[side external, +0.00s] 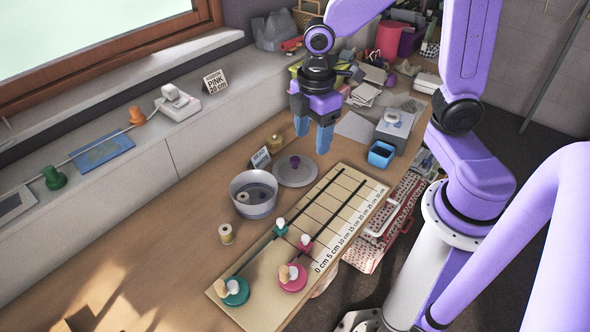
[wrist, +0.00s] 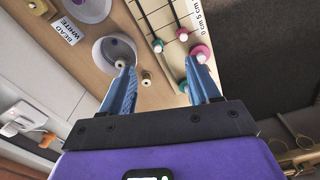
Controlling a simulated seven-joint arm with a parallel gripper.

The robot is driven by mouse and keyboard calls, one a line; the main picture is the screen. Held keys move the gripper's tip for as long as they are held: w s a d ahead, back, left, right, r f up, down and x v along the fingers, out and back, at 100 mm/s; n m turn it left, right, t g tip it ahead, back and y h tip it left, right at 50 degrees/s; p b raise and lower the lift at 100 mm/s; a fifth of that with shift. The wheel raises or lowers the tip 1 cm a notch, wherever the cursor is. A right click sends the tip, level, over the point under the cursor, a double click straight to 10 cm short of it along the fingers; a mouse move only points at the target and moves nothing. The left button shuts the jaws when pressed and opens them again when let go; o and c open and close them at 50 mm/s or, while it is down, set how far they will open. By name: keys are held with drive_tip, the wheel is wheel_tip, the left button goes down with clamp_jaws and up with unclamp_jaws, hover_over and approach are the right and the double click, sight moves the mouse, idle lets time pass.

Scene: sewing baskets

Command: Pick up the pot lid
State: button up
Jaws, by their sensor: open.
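The pot lid (side external: 295,174) is a flat grey disc with a purple knob, lying on the wooden table just behind the pot. The wrist view shows part of the lid (wrist: 88,9), cut off by the top edge. The round grey pot (side external: 253,207) stands open beside it, with a spool-like piece inside; the pot (wrist: 105,60) also shows in the wrist view, partly behind a finger. My gripper (side external: 313,133) has blue fingers, is open and empty, and hangs above the table near the lid, not touching it.
A ruled measuring board (side external: 300,240) with coloured pegs lies right of the pot. A small "BEAD WHITE" sign (side external: 261,158) stands close to the lid. Spools (side external: 226,234) sit nearby. A blue box (side external: 381,154) stands at the right. Clutter fills the far end; the near-left table is mostly clear.

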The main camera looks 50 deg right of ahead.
drive_tip(key=w+d+f+n, duration=0.1)
drive_tip(key=w+d+f, duration=0.15)
drive_tip(key=w, duration=0.25)
drive_tip(key=w+d+f+n, duration=0.1)
drive_tip(key=w+d+f, duration=0.1)
drive_tip(key=w+d, duration=0.3)
drive_tip(key=n, duration=0.1)
hover_over(295, 159)
wheel_tip(295, 159, down, 5)
wheel_tip(295, 159, down, 11)
drive_tip(key=shift+s+a, duration=0.1)
drive_tip(key=shift+f, duration=3.25)
drive_tip(key=c, duration=1.1)
